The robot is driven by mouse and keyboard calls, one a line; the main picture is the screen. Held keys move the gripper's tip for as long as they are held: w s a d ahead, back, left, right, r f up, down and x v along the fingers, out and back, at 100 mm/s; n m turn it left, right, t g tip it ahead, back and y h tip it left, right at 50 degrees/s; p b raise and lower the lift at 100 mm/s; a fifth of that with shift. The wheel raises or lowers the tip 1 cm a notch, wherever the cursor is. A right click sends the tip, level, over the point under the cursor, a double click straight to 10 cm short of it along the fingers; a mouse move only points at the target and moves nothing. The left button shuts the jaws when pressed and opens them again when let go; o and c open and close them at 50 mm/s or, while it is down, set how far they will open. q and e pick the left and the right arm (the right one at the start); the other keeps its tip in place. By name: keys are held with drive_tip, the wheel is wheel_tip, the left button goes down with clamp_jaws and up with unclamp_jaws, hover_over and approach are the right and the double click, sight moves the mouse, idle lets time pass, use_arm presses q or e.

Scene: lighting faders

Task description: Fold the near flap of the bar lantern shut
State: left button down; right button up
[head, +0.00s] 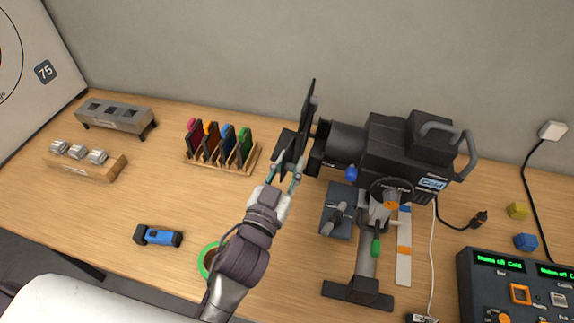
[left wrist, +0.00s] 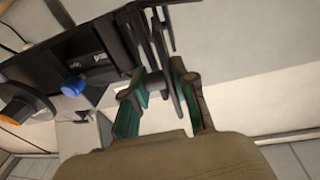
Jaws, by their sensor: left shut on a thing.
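The bar lantern (head: 395,145) is a black stage light on a stand, its front facing left. Dark flaps stand at its front. A tall flap (head: 309,110) rises at the far side. The near flap (head: 288,141) is partly hidden by my gripper. My left gripper (head: 285,172) is at the lantern's front. In the left wrist view its teal-lined fingers (left wrist: 165,95) close on the near flap (left wrist: 171,80), a thin dark plate seen nearly edge-on. The flap's exact angle is hard to tell. My right gripper is not in view.
A rack of coloured cards (head: 220,148) stands left of the gripper. A blue torch-like tool (head: 158,236) and a green ring (head: 207,258) lie nearer. A control desk (head: 515,285) is at the right. The table between the rack and the blue tool is clear.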

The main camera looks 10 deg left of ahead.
use_arm(q)
drive_tip(key=shift+d+r, duration=0.1)
drive_tip(key=shift+d, duration=0.05)
drive_tip(key=c, duration=1.1)
unclamp_jaws()
drive_tip(key=shift+o, duration=0.4)
drive_tip(key=shift+d, duration=0.25)
drive_tip(key=shift+a, duration=0.1)
drive_tip(key=shift+s+a, duration=0.15)
drive_tip(key=shift+s, duration=0.1)
drive_tip(key=s+a+f, duration=0.1)
drive_tip(key=s, duration=1)
drive_tip(key=shift+a, duration=0.25)
drive_tip(key=shift+s, duration=0.15)
